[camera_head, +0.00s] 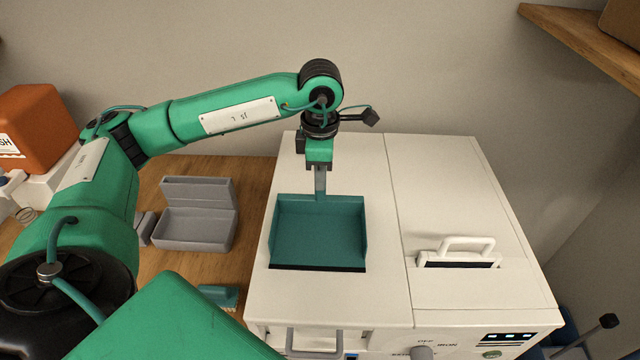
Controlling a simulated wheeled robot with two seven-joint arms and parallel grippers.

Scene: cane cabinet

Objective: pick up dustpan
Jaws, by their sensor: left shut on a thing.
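The teal dustpan (318,232) lies on the left part of the white machine's top, its dark front lip toward me. Its short grey handle stands up at the back edge. My left gripper (320,172) comes down from above and is shut on the handle. I cannot tell whether the pan is lifted clear of the surface. My right gripper is not in view.
The white machine (450,200) has a white handle (466,245) on its top right. A grey open box (197,228) and a small teal object (219,296) sit on the wooden table at left. A wooden shelf (585,38) juts out upper right.

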